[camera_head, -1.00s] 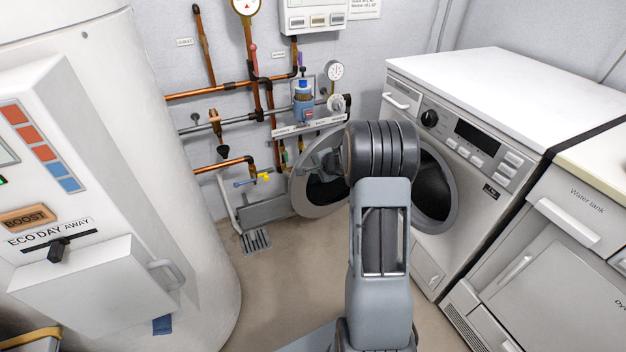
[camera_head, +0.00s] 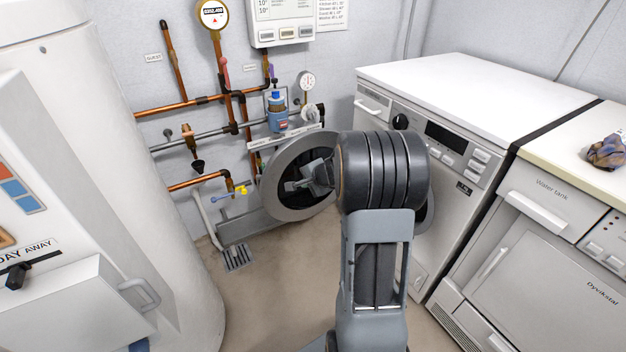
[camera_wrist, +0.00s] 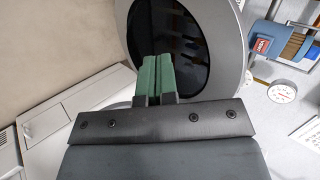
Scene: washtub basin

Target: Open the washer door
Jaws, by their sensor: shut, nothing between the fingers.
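The washer (camera_head: 437,185) is a white front-loader against the back wall. Its round door (camera_head: 277,205), with a grey rim and dark glass, stands swung wide open to the left of the machine. The drum opening is mostly hidden behind my arm. My gripper (camera_head: 325,172) is in front of the door's dark glass in the head view. In the wrist view its green fingers (camera_wrist: 155,75) are together and empty, overlapping the lower part of the door (camera_wrist: 232,50). I cannot tell whether they touch it.
A white tank (camera_head: 95,100) stands at the left. A dryer (camera_head: 540,240) stands right of the washer. The floor between is clear.

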